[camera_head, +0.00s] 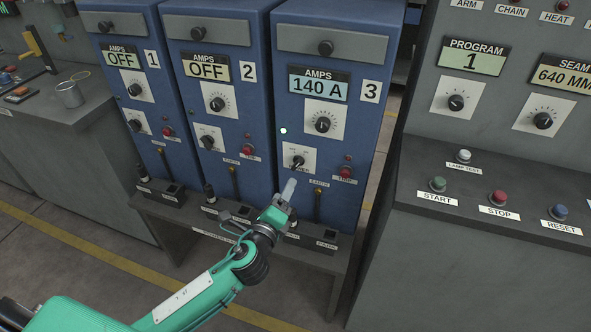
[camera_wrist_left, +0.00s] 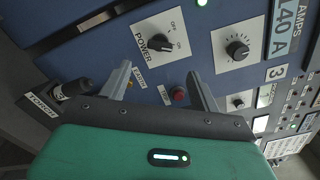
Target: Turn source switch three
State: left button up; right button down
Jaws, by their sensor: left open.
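Source three (camera_head: 338,50) is the rightmost blue cabinet. Its display (camera_head: 318,85) reads 140 A and a small green lamp (camera_head: 283,130) is lit on its front. Its power switch (camera_head: 298,161) is a black knob on a white plate below the amps dial (camera_head: 322,124). In the left wrist view the power switch (camera_wrist_left: 158,43) shows beyond the fingertips, with OFF and ON marks. My left gripper (camera_head: 288,188) is just below the switch in the head view. Its fingers (camera_wrist_left: 162,84) are apart with nothing between them. The knob looks untouched by them.
Sources one (camera_head: 125,60) and two (camera_head: 209,69) stand to the left; both displays read OFF. A red button (camera_wrist_left: 179,95) sits near the fingers in the wrist view. A grey control console (camera_head: 480,185) stands to the right.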

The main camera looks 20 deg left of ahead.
aim_at(296, 168)
pick_arm(q)
jog(key=w, duration=0.8)
jog(key=shift+w+d, duration=0.2)
jog(key=shift+w, duration=0.75)
pick_arm(e)
jog(key=shift+s+d+f, duration=0.15)
jog(key=shift+s+f, duration=0.05)
jog(key=shift+f, duration=0.6)
pick_arm(q)
jog(key=shift+c, duration=0.4)
jog(key=c, duration=0.9)
pick_arm(e)
jog(key=shift+s, duration=0.1)
